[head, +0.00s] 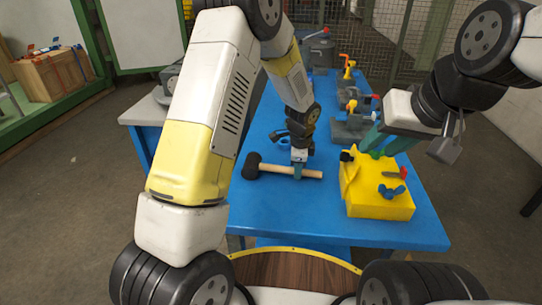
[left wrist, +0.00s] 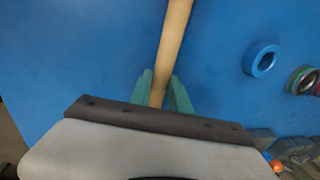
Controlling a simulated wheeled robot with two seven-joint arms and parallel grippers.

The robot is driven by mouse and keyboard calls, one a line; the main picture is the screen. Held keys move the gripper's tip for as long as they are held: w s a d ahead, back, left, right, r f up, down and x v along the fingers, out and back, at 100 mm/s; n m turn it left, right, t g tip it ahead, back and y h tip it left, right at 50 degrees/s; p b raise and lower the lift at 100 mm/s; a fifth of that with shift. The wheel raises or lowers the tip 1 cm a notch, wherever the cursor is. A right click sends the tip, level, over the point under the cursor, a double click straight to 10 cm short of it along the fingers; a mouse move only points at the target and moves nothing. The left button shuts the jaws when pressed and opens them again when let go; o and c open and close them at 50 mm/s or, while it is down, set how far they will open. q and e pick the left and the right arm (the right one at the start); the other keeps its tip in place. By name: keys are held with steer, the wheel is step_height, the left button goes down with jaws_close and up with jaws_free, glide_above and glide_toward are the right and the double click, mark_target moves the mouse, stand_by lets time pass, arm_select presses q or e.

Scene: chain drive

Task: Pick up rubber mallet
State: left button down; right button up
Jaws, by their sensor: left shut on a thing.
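The rubber mallet has a black head (head: 252,166) and a pale wooden handle (head: 312,174). It lies across the blue table in the head view, head to the left. My left gripper (head: 298,172) points down and is shut on the handle, right of the head. In the left wrist view the handle (left wrist: 173,45) runs up from between the teal fingertips (left wrist: 163,92); the mallet head is out of that frame. My right gripper (head: 384,144) is over the back of a yellow block, its teal fingers apart.
The yellow block (head: 372,203) with small coloured parts stands at the table's right. Grey vises (head: 350,125) with coloured handles stand behind it. A blue ring (left wrist: 261,59) lies right in the left wrist view. The blue table (head: 270,210) is clear in front of the mallet.

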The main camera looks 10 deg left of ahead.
arm_select(q)
steer(key=shift+r, duration=0.1)
stand_by(0.6)
steer(key=shift+r, duration=0.45)
steer(key=r, duration=0.2)
steer(key=shift+s+r, duration=0.35)
steer(key=shift+s, duration=0.05)
steer(key=s, duration=1)
steer(key=s+r, duration=0.1)
steer(key=s, duration=0.4)
steer(key=shift+s+a+r, duration=0.1)
steer(key=shift+a, duration=0.2)
